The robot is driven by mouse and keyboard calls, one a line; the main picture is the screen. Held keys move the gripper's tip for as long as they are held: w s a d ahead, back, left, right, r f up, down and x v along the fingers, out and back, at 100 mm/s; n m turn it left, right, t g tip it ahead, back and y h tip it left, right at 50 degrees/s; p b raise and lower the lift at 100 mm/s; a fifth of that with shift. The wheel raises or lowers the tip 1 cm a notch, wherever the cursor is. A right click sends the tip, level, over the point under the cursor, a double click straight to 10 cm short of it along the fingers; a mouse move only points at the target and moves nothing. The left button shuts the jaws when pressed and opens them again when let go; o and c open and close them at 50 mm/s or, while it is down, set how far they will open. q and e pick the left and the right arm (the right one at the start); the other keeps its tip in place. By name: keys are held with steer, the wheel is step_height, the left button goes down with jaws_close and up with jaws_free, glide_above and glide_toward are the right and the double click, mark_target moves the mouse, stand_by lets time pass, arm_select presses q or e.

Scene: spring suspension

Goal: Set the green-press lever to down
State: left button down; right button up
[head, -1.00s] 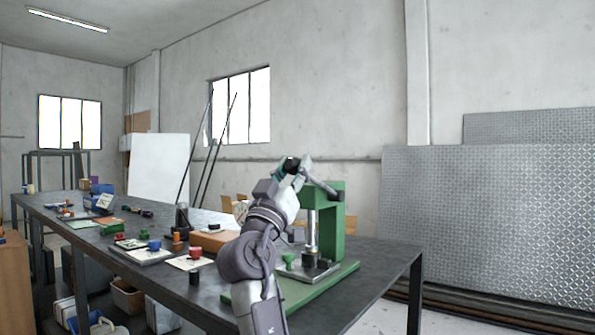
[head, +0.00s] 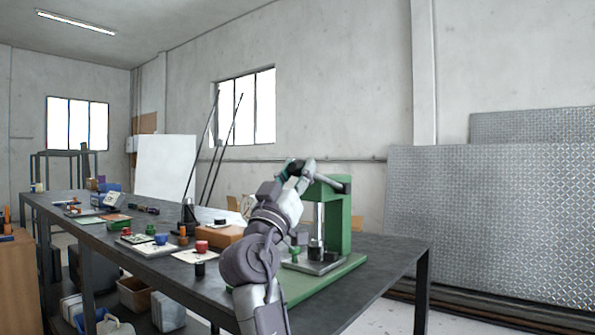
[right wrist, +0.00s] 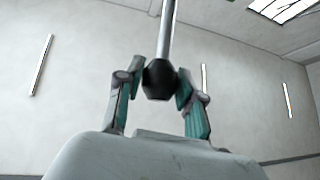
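The green press (head: 339,215) stands on a green base plate near the right end of the dark table, with a silver ram over a grey plate. My right arm reaches up in front of it. My right gripper (head: 293,168) is beside the top of the press. In the right wrist view, the fingers (right wrist: 160,82) are on both sides of the black knob (right wrist: 158,80) at the end of the thin metal lever rod (right wrist: 168,28) and appear to touch it. My arm hides part of the lever in the head view. My left gripper is not in view.
Bins stand under the table. Metal sheets (head: 490,215) lean on the right wall. The table's right corner is clear.

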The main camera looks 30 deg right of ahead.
steer(key=o, duration=0.4)
steer(key=shift+w+d+f, duration=0.1)
steer(key=shift+w+f, duration=0.1)
steer(key=shift+o, duration=0.2)
steer(key=shift+s+r, duration=0.1)
steer(key=v, duration=1.2)
